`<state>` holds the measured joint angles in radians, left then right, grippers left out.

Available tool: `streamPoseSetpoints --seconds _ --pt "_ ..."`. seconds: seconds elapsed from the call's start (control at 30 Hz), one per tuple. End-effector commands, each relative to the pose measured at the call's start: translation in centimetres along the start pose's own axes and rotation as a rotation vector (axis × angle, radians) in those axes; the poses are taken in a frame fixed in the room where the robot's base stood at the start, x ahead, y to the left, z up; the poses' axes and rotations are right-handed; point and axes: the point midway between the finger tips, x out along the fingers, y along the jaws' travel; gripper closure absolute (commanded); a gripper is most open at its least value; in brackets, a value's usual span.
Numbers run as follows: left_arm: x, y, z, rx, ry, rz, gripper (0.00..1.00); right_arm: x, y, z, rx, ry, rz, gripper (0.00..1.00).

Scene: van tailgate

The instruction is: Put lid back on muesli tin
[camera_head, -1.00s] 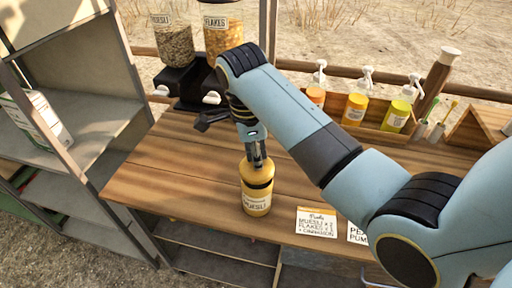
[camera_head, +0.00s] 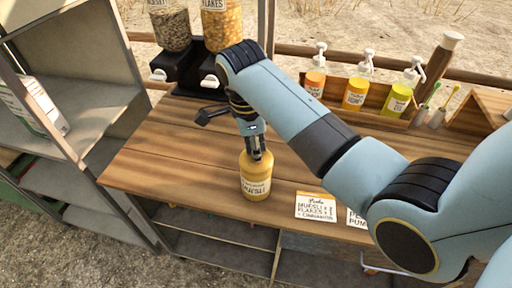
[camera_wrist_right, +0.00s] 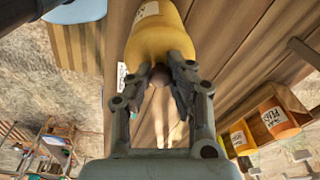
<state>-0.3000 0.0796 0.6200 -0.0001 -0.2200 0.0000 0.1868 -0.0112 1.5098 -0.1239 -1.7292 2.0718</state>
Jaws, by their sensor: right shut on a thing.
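The yellow muesli tin (camera_head: 255,185) stands upright on the wooden worktop near its front edge, its white label facing me. The yellow lid (camera_head: 256,160) is on top of the tin, with no dark gap visible between them in the head view. My right gripper (camera_head: 256,152) points down from above and is shut on the lid's knob. In the right wrist view my right gripper (camera_wrist_right: 160,72) has its fingers on either side of the brownish round knob (camera_wrist_right: 160,76), in front of the yellow lid (camera_wrist_right: 158,45). My left gripper is not in view.
Muesli (camera_head: 170,28) and flakes (camera_head: 221,28) dispensers stand at the back left. A rack with several pump bottles (camera_head: 355,93) is at the back right. A white card (camera_head: 316,207) lies right of the tin. Grey shelving (camera_head: 85,90) stands at the left.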

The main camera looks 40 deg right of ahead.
Motion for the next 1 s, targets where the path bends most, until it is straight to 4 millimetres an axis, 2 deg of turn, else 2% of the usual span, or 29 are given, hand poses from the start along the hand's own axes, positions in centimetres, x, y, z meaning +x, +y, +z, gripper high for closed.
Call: streamPoseSetpoints --seconds 0.5,1.0 --pt "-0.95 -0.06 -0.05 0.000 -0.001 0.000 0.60 -0.11 0.03 0.00 0.000 0.000 0.001 1.00" --pt "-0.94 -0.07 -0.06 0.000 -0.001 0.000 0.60 -0.03 0.02 0.02 0.000 0.000 0.000 1.00"
